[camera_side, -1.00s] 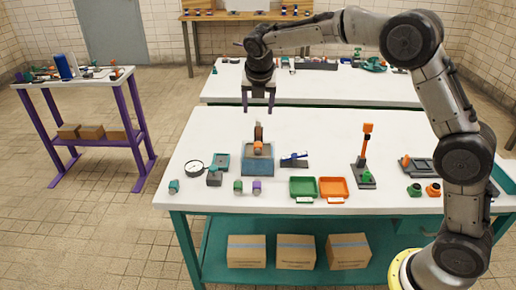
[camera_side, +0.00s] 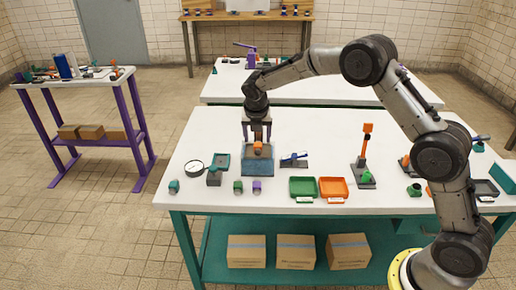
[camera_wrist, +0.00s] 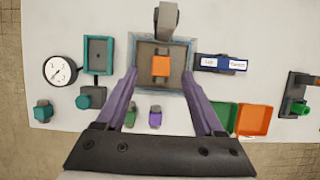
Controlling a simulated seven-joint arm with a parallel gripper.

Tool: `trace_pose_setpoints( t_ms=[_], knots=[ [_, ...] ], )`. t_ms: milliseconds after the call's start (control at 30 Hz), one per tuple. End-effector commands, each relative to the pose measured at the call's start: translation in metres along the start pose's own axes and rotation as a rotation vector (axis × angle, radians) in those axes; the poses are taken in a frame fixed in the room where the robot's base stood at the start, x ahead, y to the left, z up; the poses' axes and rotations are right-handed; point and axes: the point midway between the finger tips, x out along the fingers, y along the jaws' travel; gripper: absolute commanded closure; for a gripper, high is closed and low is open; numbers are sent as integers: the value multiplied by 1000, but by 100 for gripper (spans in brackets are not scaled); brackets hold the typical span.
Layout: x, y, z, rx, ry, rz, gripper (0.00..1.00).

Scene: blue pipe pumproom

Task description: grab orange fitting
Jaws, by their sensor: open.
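The orange fitting (camera_wrist: 161,66) sits in a blue-grey square holder (camera_wrist: 181,84) with a grey upright part (camera_wrist: 167,20) behind it. In the side view the orange fitting (camera_side: 258,146) shows at the top of the blue holder (camera_side: 258,165). My gripper (camera_side: 257,137) is directly over the holder, pointing down, with its purple fingers apart. In the wrist view the fingers of my gripper (camera_wrist: 163,75) lie to either side of the orange fitting, with nothing between them that they grip. Whether a finger touches the fitting cannot be told.
A round gauge (camera_wrist: 60,70) and a teal tray part (camera_wrist: 98,54) lie left of the holder. Green and purple fittings (camera_side: 247,187) stand in front. A blue-and-white labelled piece (camera_side: 294,160), a green tray (camera_side: 302,187) and an orange tray (camera_side: 333,188) are to the right.

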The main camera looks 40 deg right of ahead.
Motion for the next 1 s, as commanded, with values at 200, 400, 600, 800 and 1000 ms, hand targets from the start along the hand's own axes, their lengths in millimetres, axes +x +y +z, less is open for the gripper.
trace_pose_setpoints(
  t_ms=[200,400,600,800,1000],
  knots=[
    [33,-2,0,1,3,-3,30],
    [39,-2,1,1,0,0,30],
    [39,-2,1,1,1,-1,50],
    [39,-2,1,1,1,-1,86],
    [39,-2,1,1,1,-1,100]
  ],
)
